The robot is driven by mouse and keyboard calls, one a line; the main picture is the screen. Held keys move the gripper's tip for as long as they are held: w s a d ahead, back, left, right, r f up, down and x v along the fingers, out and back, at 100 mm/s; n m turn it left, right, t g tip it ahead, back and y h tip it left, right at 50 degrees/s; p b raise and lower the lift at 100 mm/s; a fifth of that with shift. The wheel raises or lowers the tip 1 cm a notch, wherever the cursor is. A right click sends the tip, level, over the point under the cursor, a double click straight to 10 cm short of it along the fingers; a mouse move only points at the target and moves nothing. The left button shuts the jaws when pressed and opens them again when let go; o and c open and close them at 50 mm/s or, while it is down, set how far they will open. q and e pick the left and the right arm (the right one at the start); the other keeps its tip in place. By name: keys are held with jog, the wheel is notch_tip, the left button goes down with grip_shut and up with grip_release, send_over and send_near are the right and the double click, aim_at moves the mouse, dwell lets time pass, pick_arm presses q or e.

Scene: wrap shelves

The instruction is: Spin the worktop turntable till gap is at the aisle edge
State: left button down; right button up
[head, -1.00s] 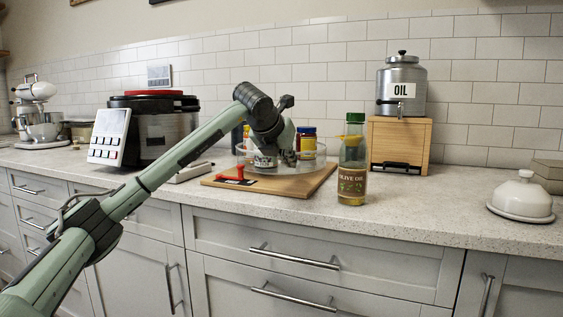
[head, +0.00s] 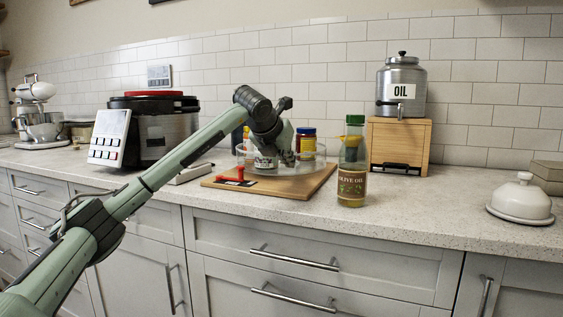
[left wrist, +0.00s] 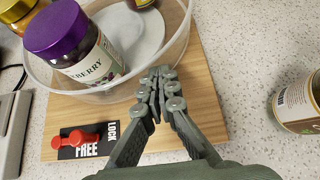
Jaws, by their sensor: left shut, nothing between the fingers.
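The turntable is a clear round bin (head: 319,158) on a wooden board (head: 300,185); its wall also shows in the left wrist view (left wrist: 180,42). Inside are a purple-lidded berry jar (left wrist: 78,45), an orange-lidded jar (left wrist: 15,10) and a blue-lidded jar (head: 307,143). In the left wrist view a bare grey patch of floor (left wrist: 137,38) lies right of the berry jar. My left gripper (left wrist: 163,78) is shut and empty at the bin's near wall; contact is unclear. A red lever (left wrist: 78,138) sits on a LOCK/FREE plate, towards FREE. My right gripper is out of view.
An olive oil bottle (head: 352,180) stands just right of the board. A wooden box (head: 415,145) bears the metal OIL dispenser (head: 408,105). A cooker (head: 165,130) and a white keypad panel (head: 108,137) stand to the left. Counter right of the bottle is clear up to the white dish (head: 521,202).

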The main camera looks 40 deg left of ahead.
aim_at(266, 164)
pick_arm(q)
jog(key=shift+a, duration=0.15)
jog(key=shift+s+a+b, duration=0.45)
jog(key=shift+s+a, duration=0.25)
jog(key=shift+s, duration=0.2)
jog(key=shift+a, duration=0.1)
jog(key=shift+s+a, duration=0.2)
jog(key=shift+a, duration=0.25)
jog(key=shift+s+a, duration=0.2)
jog(key=shift+a, duration=0.4)
jog(key=shift+s+a, duration=0.2)
jog(key=shift+a, duration=0.3)
jog(key=shift+s+a, duration=0.15)
jog(key=shift+a, duration=0.4)
